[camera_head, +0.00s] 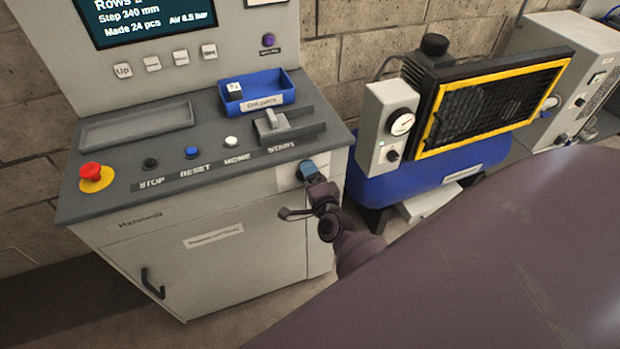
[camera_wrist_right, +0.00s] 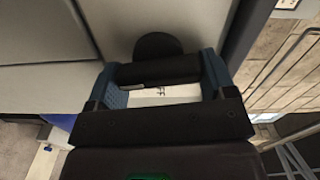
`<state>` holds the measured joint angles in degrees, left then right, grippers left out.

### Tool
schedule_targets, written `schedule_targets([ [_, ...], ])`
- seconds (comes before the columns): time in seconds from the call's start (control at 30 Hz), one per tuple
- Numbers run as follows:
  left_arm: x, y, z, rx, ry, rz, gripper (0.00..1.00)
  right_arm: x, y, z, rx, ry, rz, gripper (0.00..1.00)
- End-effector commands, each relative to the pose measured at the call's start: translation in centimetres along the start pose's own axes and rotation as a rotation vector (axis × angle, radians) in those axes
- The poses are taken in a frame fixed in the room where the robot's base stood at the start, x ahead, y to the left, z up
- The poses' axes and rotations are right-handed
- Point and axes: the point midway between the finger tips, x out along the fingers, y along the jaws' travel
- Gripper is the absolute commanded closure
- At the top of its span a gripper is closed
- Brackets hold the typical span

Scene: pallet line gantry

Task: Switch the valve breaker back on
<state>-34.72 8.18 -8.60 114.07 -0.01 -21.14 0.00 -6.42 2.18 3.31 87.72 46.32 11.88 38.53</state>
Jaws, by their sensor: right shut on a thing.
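The valve breaker's black handle (camera_wrist_right: 158,70) lies crosswise between the fingers in the right wrist view, with a dark rounded part (camera_wrist_right: 156,46) behind it. A pale plate (camera_wrist_right: 165,94) below the handle shows part of a word, "FF". My right gripper (camera_wrist_right: 161,80), with blue fingertips, is shut on the handle. In the head view my right gripper (camera_head: 307,169) is against the upper right front of the grey control cabinet (camera_head: 260,235) and hides the breaker there. My left gripper is not in view.
The console top has a red emergency stop (camera_head: 92,172), several buttons, a blue parts tray (camera_head: 268,84) and a grey lever (camera_head: 270,120). A blue compressor (camera_head: 425,185) stands right of the cabinet. A large dark surface (camera_head: 500,260) fills the lower right.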

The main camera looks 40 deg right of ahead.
Motion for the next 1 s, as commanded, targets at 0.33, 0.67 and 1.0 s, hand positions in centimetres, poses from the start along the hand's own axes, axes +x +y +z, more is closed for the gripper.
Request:
schedule_targets([
  [0.33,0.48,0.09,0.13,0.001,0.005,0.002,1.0,-0.02,0.18,-0.05,0.139,0.001,0.0,0.47],
  [0.67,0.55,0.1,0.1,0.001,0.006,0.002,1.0,-0.01,0.15,-0.04,0.166,0.001,0.0,0.47],
  [1.0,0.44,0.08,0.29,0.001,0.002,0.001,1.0,-0.01,0.14,-0.02,0.166,0.001,0.0,0.06],
])
